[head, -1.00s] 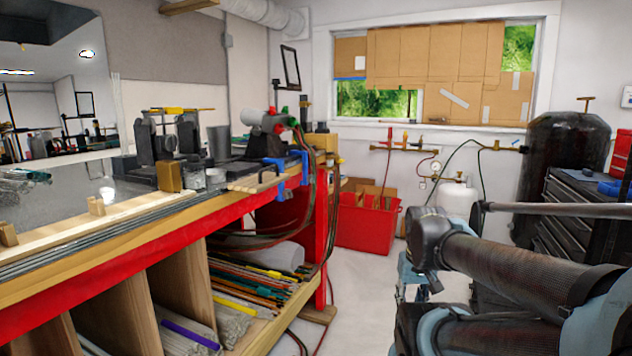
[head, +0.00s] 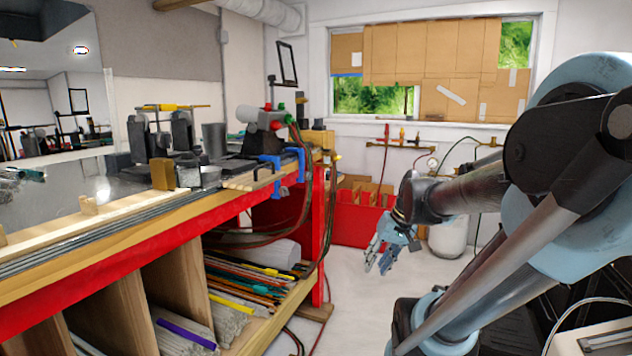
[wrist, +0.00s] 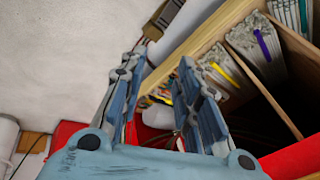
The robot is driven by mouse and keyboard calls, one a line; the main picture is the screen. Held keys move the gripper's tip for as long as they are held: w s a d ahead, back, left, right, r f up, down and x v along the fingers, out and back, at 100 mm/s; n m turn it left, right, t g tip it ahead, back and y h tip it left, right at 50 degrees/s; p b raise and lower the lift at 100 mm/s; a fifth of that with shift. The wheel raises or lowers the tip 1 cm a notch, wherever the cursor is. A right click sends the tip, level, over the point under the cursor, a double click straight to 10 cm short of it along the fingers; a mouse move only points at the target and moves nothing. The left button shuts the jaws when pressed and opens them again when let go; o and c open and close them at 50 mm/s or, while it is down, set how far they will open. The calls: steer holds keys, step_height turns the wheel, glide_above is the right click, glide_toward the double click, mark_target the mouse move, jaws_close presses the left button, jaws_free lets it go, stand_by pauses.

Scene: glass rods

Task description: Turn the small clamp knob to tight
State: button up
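Two blue clamps, one on the left (head: 270,161) and one on the right (head: 300,160), sit at the far end of the workbench (head: 130,210) in the head view. They are small there. I cannot make out a knob or tell how tight either clamp is. My gripper (head: 377,264) is in the air to the right of the bench end, apart from the clamps, with its fingers pointing down. In the wrist view its two fingers (wrist: 163,62) are spread, with nothing between them. No clamp can be made out in the wrist view.
Hoses (head: 318,200) hang at the bench end. Rods (head: 245,280) fill the shelf below; its bundles (wrist: 225,75) also show in the wrist view. A red crate (head: 356,222) and a white tank (head: 452,237) stand behind my gripper.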

steer(key=w+a+r+n+y, duration=0.1)
steer(key=w+a+r+y, duration=0.15)
steer(key=w, duration=0.35)
steer(key=w+a+r+y, duration=0.2)
steer(key=w+a+r, duration=0.1)
steer(key=w, duration=0.3)
steer(key=n+t+y, duration=0.4)
steer(key=y, duration=0.5)
glide_toward(309, 176)
steer(key=x, duration=0.7)
steer(key=shift+w+a+f, duration=0.15)
steer(key=shift+w, duration=0.25)
jaws_close()
